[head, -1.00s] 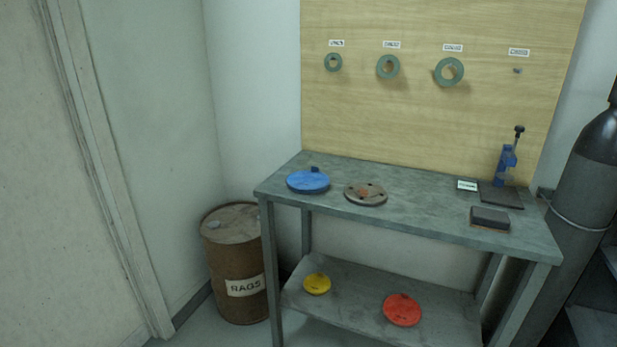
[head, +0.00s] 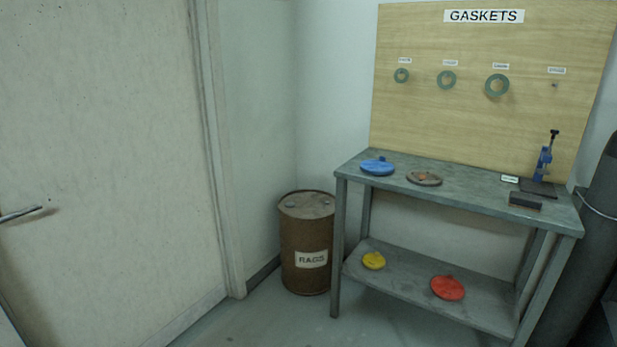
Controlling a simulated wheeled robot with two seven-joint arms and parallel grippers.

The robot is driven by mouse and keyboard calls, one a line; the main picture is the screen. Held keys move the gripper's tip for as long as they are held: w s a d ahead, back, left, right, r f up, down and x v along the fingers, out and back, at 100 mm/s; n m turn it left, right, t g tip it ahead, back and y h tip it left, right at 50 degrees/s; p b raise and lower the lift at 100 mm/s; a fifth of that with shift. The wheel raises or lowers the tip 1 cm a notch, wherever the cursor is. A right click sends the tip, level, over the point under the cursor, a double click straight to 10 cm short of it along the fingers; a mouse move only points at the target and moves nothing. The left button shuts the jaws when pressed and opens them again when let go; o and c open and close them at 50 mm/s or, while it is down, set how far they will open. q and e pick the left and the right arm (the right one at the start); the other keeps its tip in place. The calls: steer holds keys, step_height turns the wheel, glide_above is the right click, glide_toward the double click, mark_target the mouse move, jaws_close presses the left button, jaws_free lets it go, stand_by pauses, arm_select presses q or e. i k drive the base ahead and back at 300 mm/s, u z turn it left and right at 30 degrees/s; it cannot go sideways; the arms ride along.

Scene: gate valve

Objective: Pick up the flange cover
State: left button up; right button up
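Several round covers are in the head view, and I cannot tell which one the task means. A blue cover (head: 377,168) with a small knob lies on the left end of the bench top. A grey-brown metal disc (head: 424,178) with holes around its rim lies to its right. On the lower shelf lie a small yellow cover (head: 373,261) and a larger red cover (head: 447,288). Neither of my grippers is in view.
The grey metal bench (head: 470,197) also holds a blue press (head: 543,163) and a dark block (head: 525,201). A rusty RAGS drum (head: 305,240) stands left of it. A gas cylinder (head: 594,230) stands right. A door (head: 100,150) fills the left. Floor in front is clear.

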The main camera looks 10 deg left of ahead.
mark_target(380, 167)
steer(key=u, duration=0.55)
steer(key=i, duration=2.5)
steer(key=z, duration=1.15)
